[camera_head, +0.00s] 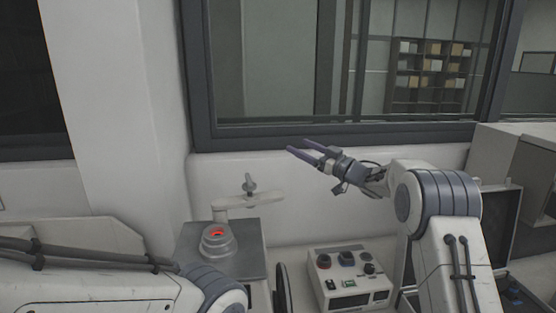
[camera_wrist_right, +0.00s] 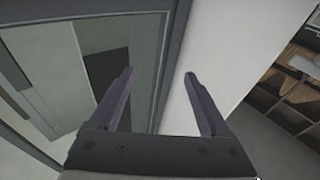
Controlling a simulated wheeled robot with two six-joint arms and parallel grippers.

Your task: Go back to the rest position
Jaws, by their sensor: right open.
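My right gripper (camera_head: 305,151) is open and empty, raised in front of the window wall, with its fingers pointing to the upper left. In the right wrist view, its two dark fingers (camera_wrist_right: 160,80) stand apart with nothing between them. The mounting press (camera_head: 217,241) is below and to the left of it, a grey metal body with a red glowing ring in its round top. A light swing arm with a knob (camera_head: 249,185) stands behind the ring. My left arm crosses the lower left of the head view. Its gripper is out of view.
A control box (camera_head: 348,277) with knobs and a small display stands right of the press. A dark open case (camera_head: 508,240) is at the right, partly behind my right arm. A dark-framed window (camera_head: 345,135) spans the back wall. The air around the right gripper looks free.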

